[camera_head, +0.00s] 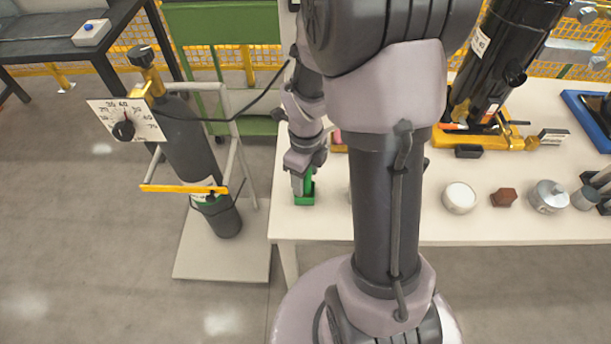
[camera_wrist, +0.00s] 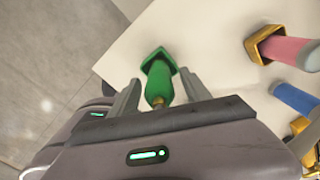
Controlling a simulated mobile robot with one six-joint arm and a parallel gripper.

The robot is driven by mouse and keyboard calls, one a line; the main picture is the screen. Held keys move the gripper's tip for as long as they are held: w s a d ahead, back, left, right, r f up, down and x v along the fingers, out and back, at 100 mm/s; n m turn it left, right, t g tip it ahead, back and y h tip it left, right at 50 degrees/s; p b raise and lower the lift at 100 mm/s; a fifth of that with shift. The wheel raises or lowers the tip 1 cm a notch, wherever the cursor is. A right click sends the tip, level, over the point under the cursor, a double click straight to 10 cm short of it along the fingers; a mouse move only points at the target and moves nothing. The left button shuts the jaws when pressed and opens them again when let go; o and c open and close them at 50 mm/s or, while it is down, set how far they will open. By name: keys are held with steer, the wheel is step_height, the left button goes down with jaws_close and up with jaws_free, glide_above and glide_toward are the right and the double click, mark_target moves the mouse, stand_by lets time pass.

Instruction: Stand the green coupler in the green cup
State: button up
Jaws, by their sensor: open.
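The green coupler (camera_wrist: 159,82) has a brass tip and stands in the square green cup (camera_wrist: 148,62), as the wrist view shows it. How deep it sits in the cup cannot be seen. My gripper (camera_wrist: 160,92) is open, with one finger on each side of the coupler and a visible gap at least on the left. In the head view, my gripper (camera_head: 302,185) points down over the green cup (camera_head: 304,199) at the table's left front corner. The coupler is mostly hidden there by the gripper.
A pink coupler (camera_wrist: 288,50) in a brass-coloured square cup (camera_wrist: 258,42) and a blue coupler (camera_wrist: 295,99) are to the right. The white table (camera_head: 310,226) ends just left of the green cup. A gas cylinder (camera_head: 190,145) on a cart stands left of the table.

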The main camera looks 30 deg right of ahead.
step_height(320, 180, up, 16)
steer(key=p, duration=0.7)
steer(key=shift+r, duration=0.25)
steer(key=s+a+r+n+t+y, duration=0.1)
steer(key=s+a+r+n+t, duration=0.2)
steer(key=n, duration=1)
steer(key=s+a+r+n+t+y, duration=0.1)
steer(key=s+a+r+n+t, duration=0.1)
steer(key=s+a+r+n, duration=0.6)
steer(key=a+r+n, duration=0.2)
steer(key=a+n, duration=0.1)
steer(key=n, duration=0.2)
steer(key=shift+a+t, duration=0.3)
steer(key=shift+t, duration=0.1)
steer(key=shift+s+r, duration=0.1)
